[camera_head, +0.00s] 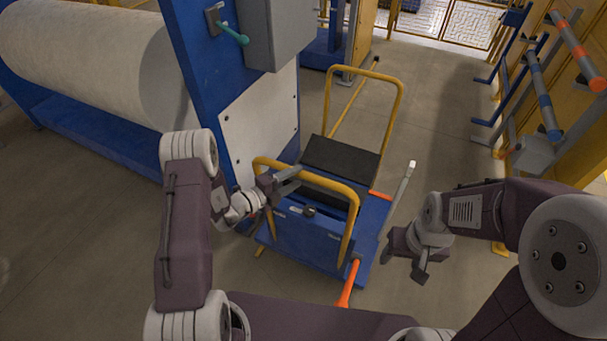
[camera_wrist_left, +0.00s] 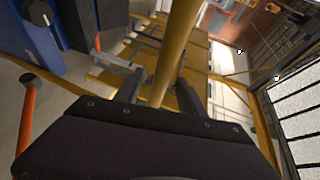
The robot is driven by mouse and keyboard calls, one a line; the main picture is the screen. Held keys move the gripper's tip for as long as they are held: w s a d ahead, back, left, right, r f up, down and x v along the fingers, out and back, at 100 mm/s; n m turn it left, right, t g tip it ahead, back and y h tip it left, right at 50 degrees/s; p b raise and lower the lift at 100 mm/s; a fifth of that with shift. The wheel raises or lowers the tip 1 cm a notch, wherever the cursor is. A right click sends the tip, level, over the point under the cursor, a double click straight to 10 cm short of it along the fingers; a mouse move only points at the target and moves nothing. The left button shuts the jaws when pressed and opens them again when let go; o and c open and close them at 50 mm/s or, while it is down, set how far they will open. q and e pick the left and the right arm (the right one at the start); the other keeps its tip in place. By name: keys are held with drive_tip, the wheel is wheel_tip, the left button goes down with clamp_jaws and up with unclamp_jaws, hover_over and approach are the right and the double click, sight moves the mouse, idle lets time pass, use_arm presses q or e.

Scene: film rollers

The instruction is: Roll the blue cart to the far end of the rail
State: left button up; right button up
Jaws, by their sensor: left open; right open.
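The blue cart (camera_head: 316,240) stands in the middle of the head view, with black pads on its deck and a yellow tube handle at each end. A yellow rail (camera_head: 352,96) runs along the floor beyond it. My left gripper (camera_head: 294,181) is at the near yellow handle (camera_head: 335,186), beside the blue machine. In the left wrist view, a yellow bar (camera_wrist_left: 178,50) stands between the two parted fingers of that gripper (camera_wrist_left: 159,92); I cannot tell whether they touch it. My right gripper (camera_head: 404,266) is open and empty, to the right of the cart.
A blue machine column (camera_head: 190,60) with a grey box stands close on the left, with a large white roll (camera_head: 90,60) behind. A rack with bars (camera_head: 535,80) lines the right. An orange lever (camera_head: 350,283) sticks out at the cart's near end. Floor beyond is clear.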

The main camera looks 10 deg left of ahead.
use_arm(q)
drive_tip(key=v, duration=0.4)
drive_tip(key=shift+s, duration=0.1)
idle(0.4)
